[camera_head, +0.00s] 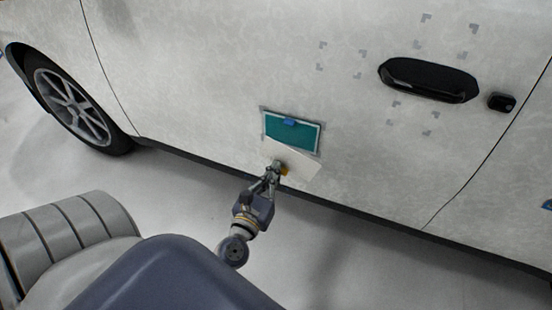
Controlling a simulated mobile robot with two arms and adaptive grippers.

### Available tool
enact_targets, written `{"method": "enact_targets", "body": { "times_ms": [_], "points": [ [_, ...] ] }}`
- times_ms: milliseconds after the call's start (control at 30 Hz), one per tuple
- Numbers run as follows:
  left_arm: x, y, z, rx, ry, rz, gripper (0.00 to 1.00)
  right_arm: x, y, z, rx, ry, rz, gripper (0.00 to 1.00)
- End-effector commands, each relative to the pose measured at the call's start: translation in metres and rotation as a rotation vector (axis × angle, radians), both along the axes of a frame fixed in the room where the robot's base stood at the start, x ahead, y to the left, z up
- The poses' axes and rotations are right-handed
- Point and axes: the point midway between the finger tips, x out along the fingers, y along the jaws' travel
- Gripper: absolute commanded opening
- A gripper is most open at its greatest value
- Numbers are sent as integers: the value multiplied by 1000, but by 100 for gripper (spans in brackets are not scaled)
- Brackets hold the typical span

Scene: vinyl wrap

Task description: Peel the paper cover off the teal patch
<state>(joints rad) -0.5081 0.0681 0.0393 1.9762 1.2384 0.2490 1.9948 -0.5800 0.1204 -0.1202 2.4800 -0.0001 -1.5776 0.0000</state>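The teal patch (291,133) is on the white car door, in a pale frame with dark corner marks. A small blue tab (288,121) sits at its top edge. The paper cover (301,158) is a white sheet, tilted, hanging over the patch's lower edge, with the upper part of the patch bare. My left gripper (277,168) is at the lower left part of the cover, its fingers closed together on it beside a small yellow bit (284,170). Whether the cover still touches the patch along its upper edge is hard to tell. My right gripper is out of view.
The car door (200,80) fills the background, with a black handle (428,80) at upper right and grey corner marks around it. A wheel (72,105) is at left. The floor (370,255) below the dark sill is clear.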

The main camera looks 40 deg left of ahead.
Motion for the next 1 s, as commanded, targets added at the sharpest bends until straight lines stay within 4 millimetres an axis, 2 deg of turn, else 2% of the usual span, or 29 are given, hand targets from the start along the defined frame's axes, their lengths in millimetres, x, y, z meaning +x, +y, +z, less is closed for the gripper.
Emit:
{"method": "enact_targets", "body": {
  "times_ms": [433,467,533,567,867,1000],
  "points": [
    [-8,-2,0,0,0,0,0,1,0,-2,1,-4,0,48],
    [-8,-2,0,0,0,1,3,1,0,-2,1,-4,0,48],
    [-8,-2,0,0,0,0,19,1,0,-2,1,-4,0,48],
    [-7,-2,0,0,0,1,22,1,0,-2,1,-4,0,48],
    [-8,-2,0,0,0,0,22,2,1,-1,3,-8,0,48],
    [-14,-3,-1,1,2,0,22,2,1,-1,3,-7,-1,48]
  ]
}}
